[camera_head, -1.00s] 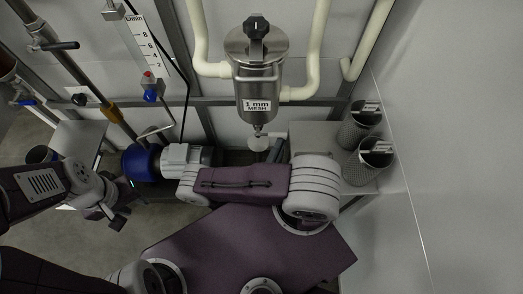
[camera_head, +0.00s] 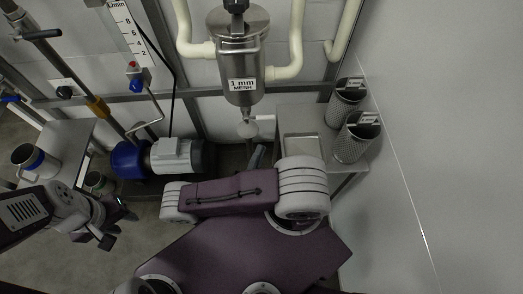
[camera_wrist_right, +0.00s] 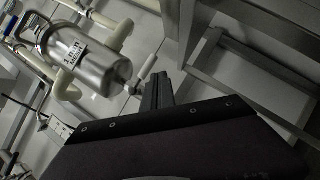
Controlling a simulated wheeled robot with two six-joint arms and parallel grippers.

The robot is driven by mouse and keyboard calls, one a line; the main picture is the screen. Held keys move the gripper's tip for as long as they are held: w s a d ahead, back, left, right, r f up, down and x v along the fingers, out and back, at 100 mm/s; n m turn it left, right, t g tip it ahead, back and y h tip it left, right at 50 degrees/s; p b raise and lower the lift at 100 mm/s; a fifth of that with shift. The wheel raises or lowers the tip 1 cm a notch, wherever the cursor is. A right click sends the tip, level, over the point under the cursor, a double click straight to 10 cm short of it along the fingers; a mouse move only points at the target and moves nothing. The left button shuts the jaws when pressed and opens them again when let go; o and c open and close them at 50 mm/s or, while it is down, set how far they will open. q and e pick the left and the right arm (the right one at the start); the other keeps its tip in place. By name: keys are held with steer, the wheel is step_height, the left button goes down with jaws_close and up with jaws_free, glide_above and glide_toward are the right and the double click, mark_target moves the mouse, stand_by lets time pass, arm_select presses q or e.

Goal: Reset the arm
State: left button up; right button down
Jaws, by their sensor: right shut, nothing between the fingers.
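My right arm (camera_head: 225,192), purple with pale ribbed joints, lies folded across the lower middle of the head view. My right gripper (camera_wrist_right: 157,92) shows in the wrist view as dark fingers shut together, with nothing between them. In the head view it is mostly hidden behind the arm. My left gripper (camera_head: 118,228) is at the lower left, with its dark fingers apart and empty, over the floor. The steel strainer labelled 1 mm MESH (camera_head: 239,62) hangs on white pipes above my right arm and also shows in the wrist view (camera_wrist_right: 88,60).
Two mesh baskets (camera_head: 344,103) (camera_head: 357,138) stand on a steel bench (camera_head: 298,122) at the right. A blue and grey pump (camera_head: 165,157) is left of my right arm. A cup (camera_head: 36,160) stands on a side table (camera_head: 66,135). A flow gauge (camera_head: 128,31) is at upper left.

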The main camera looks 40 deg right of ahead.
steer(key=shift+s+a+f, duration=0.1)
steer(key=shift+a+f, duration=0.05)
steer(key=shift+a, duration=0.1)
